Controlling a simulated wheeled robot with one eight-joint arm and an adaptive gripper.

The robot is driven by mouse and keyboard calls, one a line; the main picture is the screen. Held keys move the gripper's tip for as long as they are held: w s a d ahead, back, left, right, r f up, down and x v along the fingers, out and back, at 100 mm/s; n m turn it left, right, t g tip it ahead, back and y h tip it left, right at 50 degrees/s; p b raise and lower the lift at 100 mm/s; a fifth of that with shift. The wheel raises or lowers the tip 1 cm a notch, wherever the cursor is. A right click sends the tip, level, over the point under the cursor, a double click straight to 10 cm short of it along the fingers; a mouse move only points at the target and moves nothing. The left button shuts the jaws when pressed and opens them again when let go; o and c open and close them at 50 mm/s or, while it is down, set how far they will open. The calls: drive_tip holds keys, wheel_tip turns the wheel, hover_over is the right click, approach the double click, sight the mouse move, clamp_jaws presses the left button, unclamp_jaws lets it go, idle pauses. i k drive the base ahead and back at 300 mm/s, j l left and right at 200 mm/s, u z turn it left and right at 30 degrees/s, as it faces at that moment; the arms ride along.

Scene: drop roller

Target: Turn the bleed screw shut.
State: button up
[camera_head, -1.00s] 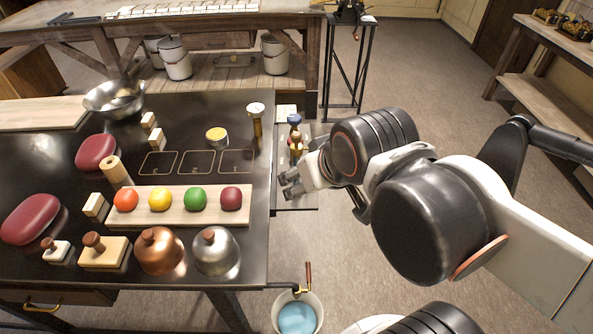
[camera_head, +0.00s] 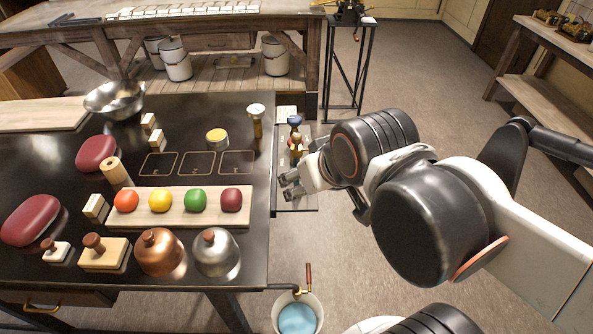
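My gripper (camera_head: 289,186) is at the right side of the dark table, over a small shelf (camera_head: 300,203). Its dark fingertips look a little apart, with nothing visible between them. Just beyond it on the shelf stands a small brass fitting (camera_head: 296,146) with a dark blue top (camera_head: 295,120); the wrist partly crowds it from view. Below the table's front right corner is a tap with a red-brown handle (camera_head: 309,272), above a bucket of blue liquid (camera_head: 297,318). I cannot tell for sure which part is the bleed screw.
The dark table (camera_head: 60,175) holds a metal bowl (camera_head: 112,101), a board of coloured balls (camera_head: 178,219), copper (camera_head: 159,252) and steel (camera_head: 216,253) domes, and a brass post (camera_head: 257,128) near its right edge. The floor (camera_head: 430,115) beyond my arm is open.

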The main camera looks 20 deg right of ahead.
sight(296, 138)
drive_tip(key=k+z, duration=0.35)
drive_tip(key=k+l+z, duration=0.1)
drive_tip(key=z, duration=0.25)
drive_tip(key=k, duration=0.1)
